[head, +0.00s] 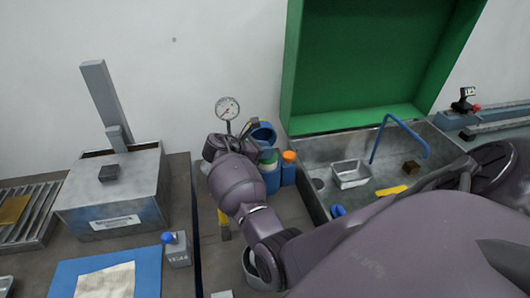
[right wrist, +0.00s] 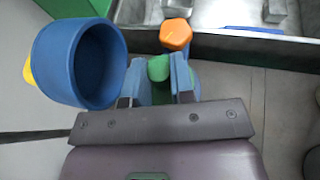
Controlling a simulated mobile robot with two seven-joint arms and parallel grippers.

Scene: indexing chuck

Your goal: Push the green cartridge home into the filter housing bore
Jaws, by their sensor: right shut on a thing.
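The blue filter housing (head: 263,133) stands behind the gauge-side end of my right arm in the head view. In the right wrist view, the blue housing (right wrist: 72,62) shows its round open bore, up and left of the fingers and apart from them. My right gripper (right wrist: 155,98) is shut on the green cartridge (right wrist: 158,68), of which only a small green part shows between the fingers. In the head view my right gripper (head: 247,130) is near the housing, its fingers mostly hidden by its own body. My left gripper is not in view.
The orange cap (right wrist: 175,34) shows just beyond the fingers. A pressure gauge (head: 228,107) stands behind. A metal sink (head: 330,205) is at right, a grey box (head: 115,185) at left.

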